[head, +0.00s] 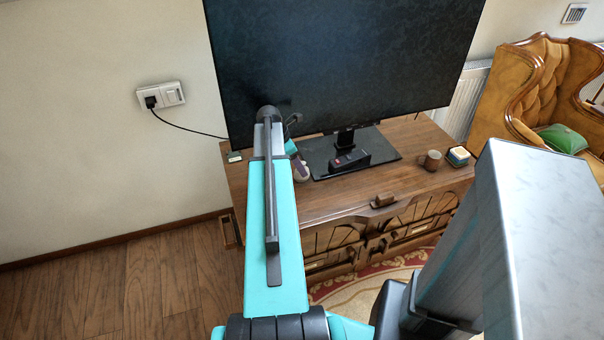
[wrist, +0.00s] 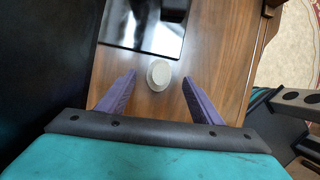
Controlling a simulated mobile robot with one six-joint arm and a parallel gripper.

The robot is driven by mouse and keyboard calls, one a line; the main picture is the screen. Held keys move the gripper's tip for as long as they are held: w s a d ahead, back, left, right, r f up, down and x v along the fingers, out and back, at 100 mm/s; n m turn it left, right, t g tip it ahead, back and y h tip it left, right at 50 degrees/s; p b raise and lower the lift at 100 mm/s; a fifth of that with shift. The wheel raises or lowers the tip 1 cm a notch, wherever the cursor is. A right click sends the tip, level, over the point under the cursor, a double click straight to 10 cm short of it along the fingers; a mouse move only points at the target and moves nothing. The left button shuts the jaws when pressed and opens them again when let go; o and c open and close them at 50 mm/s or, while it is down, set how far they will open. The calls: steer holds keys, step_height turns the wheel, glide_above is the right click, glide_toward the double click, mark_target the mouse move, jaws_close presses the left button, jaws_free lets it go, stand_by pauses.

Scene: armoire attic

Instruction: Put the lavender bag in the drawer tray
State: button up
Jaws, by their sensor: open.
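A small pale grey, round-topped object (wrist: 158,74) stands on the wooden cabinet top between and just beyond my fingertips in the wrist view. It may be the lavender bag, but I cannot tell for sure. In the head view a small greyish object (head: 303,173) shows beside the TV base, just below my gripper (head: 293,148), which is mostly hidden behind my arm. In the wrist view my gripper (wrist: 158,80) is open, its two purple fingers apart with nothing held. I cannot make out a drawer tray for certain in either view.
The TV (head: 335,65) rises close behind my gripper, on a glossy black base (head: 322,150) with a dark remote (head: 350,160). A mug (head: 432,160) and a stack of coasters (head: 458,156) stand at the right of the cabinet top (head: 405,180). A small wooden box-like part (head: 228,230) shows at the cabinet's left side.

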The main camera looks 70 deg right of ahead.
steer(key=shift+x, duration=2.5)
steer(key=c, duration=1.2)
steer(key=shift+c, duration=0.2)
steer(key=shift+r, duration=0.2)
